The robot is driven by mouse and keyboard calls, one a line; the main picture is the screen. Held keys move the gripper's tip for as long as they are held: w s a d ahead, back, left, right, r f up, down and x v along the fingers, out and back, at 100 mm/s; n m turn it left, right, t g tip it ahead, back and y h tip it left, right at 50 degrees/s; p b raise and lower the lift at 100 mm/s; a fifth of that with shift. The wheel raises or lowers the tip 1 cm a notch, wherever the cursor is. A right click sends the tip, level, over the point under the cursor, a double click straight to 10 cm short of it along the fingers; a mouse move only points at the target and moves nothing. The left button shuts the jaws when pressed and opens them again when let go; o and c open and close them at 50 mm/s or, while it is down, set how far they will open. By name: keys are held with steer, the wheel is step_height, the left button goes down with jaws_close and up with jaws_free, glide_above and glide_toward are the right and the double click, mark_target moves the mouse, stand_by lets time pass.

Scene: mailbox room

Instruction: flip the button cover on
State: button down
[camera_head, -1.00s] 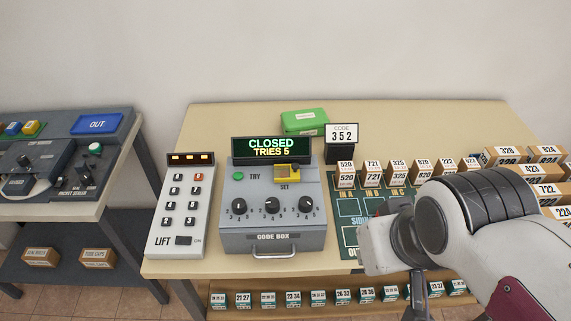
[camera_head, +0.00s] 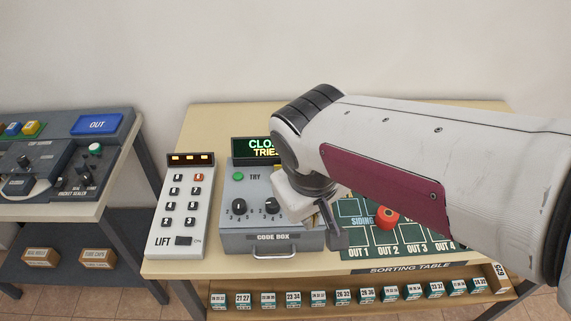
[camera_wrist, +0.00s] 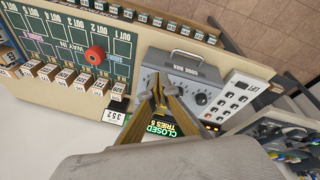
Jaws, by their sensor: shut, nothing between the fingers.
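The grey code box (camera_head: 262,242) stands on the table, with its display (camera_head: 258,149) partly covered by my arm in the head view. My gripper (camera_head: 337,238) hangs at the right side of the code box. In the wrist view my gripper (camera_wrist: 160,82) is shut and empty, its fingertips in front of the code box panel (camera_wrist: 185,80). Whether they touch anything is hard to tell.
The lift keypad (camera_head: 182,212) stands left of the code box. The sorting board (camera_head: 356,247) with a red round piece (camera_head: 386,217) lies to the right. Numbered boxes (camera_wrist: 75,85) and a 352 code card (camera_wrist: 115,117) show in the wrist view.

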steer(key=w+a+r+m+t+h, duration=0.1)
steer(key=w+a+r+t, duration=0.1)
steer(key=w+a, duration=0.7)
steer(key=w, duration=0.4)
steer(key=shift+r+t+h, duration=0.2)
steer(key=shift+t+h, duration=0.2)
steer(key=shift+w, duration=0.1)
steer(key=shift+f, duration=0.1)
glide_toward(277, 167)
steer(key=f, duration=0.1)
steer(key=s+f, duration=0.1)
steer(key=shift+d+f, duration=0.3)
steer(key=shift+w+d+f, duration=0.3)
steer(key=shift+w+d, duration=0.2)
steer(key=shift+d, duration=0.25)
steer(key=shift+w+d+f, duration=0.2)
steer(key=shift+w+d, duration=0.05)
steer(key=shift+d, duration=0.25)
steer(key=shift+w+d+f, duration=0.15)
steer(key=shift+w+d, duration=0.1)
steer(key=shift+d, duration=0.25)
steer(key=shift+d, duration=0.1)
